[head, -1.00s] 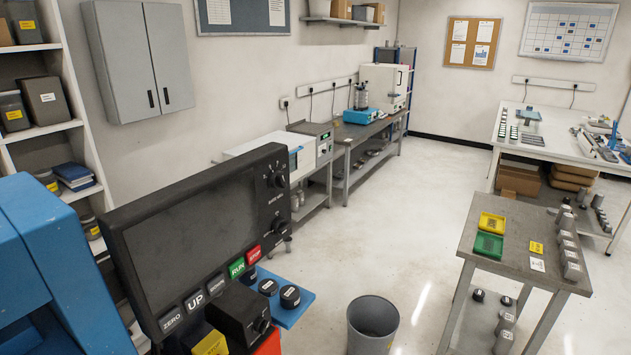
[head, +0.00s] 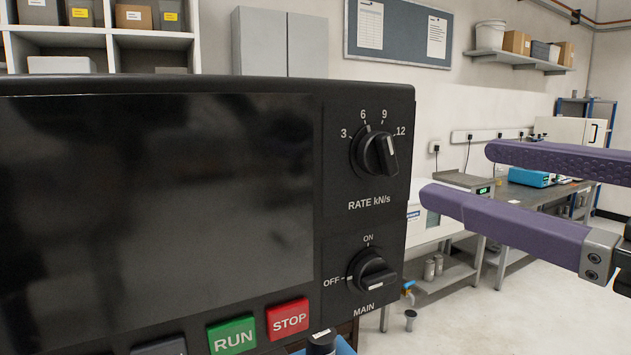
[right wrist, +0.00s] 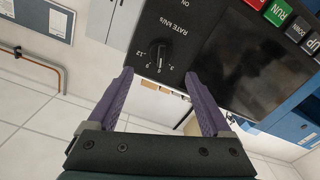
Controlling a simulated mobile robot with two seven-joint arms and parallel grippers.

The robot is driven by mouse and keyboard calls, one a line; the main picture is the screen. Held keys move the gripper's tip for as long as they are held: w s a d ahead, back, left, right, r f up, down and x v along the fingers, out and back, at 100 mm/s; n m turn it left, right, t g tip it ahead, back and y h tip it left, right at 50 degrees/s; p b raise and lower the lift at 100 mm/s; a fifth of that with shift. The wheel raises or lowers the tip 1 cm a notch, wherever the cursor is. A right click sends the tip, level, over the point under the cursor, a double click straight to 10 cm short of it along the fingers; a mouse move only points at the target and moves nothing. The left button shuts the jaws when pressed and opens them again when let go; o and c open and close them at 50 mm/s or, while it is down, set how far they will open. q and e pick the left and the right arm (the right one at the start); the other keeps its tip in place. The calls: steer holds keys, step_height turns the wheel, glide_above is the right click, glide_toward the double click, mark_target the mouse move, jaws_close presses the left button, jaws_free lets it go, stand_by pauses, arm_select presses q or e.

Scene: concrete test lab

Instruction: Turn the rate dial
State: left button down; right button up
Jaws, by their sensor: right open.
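The rate dial (head: 374,153) is a black knob with a white mark, at the upper right of a black control panel (head: 365,255). Its scale reads 3, 6, 9 and 12; I cannot tell exactly which number the mark points at. In the right wrist view the rate dial (right wrist: 160,54) appears upside down, between and beyond the fingertips. My right gripper (head: 457,172) has purple fingers and is open and empty, to the right of the dial and apart from it. It also shows in the right wrist view (right wrist: 159,75). My left gripper is out of view.
Below the rate dial is the MAIN knob (head: 372,271), marked OFF and ON. The green RUN (head: 232,336) and red STOP (head: 288,319) buttons sit at the lower edge. A dark screen (head: 150,215) fills the panel's left. Benches stand well behind.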

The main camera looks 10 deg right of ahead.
mark_target(392, 155)
steer(key=p+x, duration=0.3)
steer(key=x, duration=0.5)
steer(key=shift+w+a+r+p, duration=0.1)
steer(key=shift+w+a+p, duration=0.15)
steer(key=shift+p, duration=0.1)
steer(key=shift+w+a, duration=0.2)
steer(key=shift+w, duration=0.2)
jaws_close()
